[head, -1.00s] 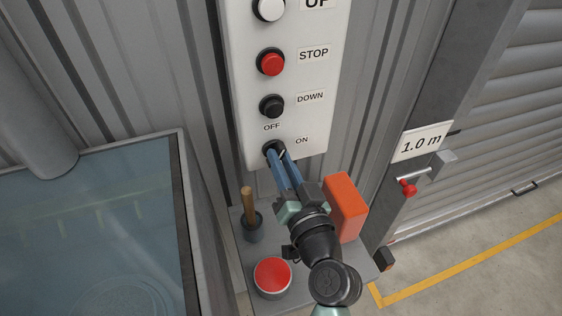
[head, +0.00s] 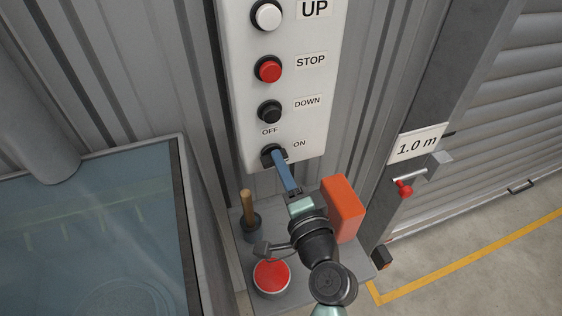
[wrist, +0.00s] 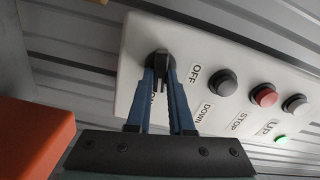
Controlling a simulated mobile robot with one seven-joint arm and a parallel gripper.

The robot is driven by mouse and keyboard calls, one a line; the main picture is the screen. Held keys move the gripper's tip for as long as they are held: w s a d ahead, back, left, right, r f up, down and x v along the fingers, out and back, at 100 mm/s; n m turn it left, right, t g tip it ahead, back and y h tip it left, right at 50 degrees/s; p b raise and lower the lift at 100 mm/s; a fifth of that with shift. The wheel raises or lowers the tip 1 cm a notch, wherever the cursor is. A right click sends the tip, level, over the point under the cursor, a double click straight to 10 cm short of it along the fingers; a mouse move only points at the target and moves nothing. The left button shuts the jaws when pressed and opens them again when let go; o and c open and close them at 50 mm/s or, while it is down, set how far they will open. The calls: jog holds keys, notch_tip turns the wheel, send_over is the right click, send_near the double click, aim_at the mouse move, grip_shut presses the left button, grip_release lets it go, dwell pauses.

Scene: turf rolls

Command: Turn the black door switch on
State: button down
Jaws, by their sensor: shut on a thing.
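The black door switch (head: 267,154) is a round rotary knob at the bottom of the white control panel (head: 308,128), below the OFF and ON labels. My gripper (head: 278,156) has its blue fingers at the switch. In the wrist view the fingers (wrist: 160,75) are shut on the raised handle of the black switch (wrist: 160,57), one on each side. The fingers partly hide the knob in both views, so I cannot tell exactly where its handle points. A small green light (wrist: 281,139) glows on the panel by the UP label.
White, red and black (head: 269,111) buttons sit above the switch. Below are a shelf (head: 343,272) with an orange block (head: 343,208), a red-topped round thing (head: 272,275) and a wooden-handled tool (head: 247,204). A red-knobbed latch (head: 404,188) is at the right.

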jog(key=shift+f+m, duration=0.1)
jog(key=shift+m, duration=1)
jog(key=shift+p, duration=0.3)
jog(key=c, duration=0.8)
grip_release()
jog(key=b+v, duration=0.3)
jog(key=v, duration=1)
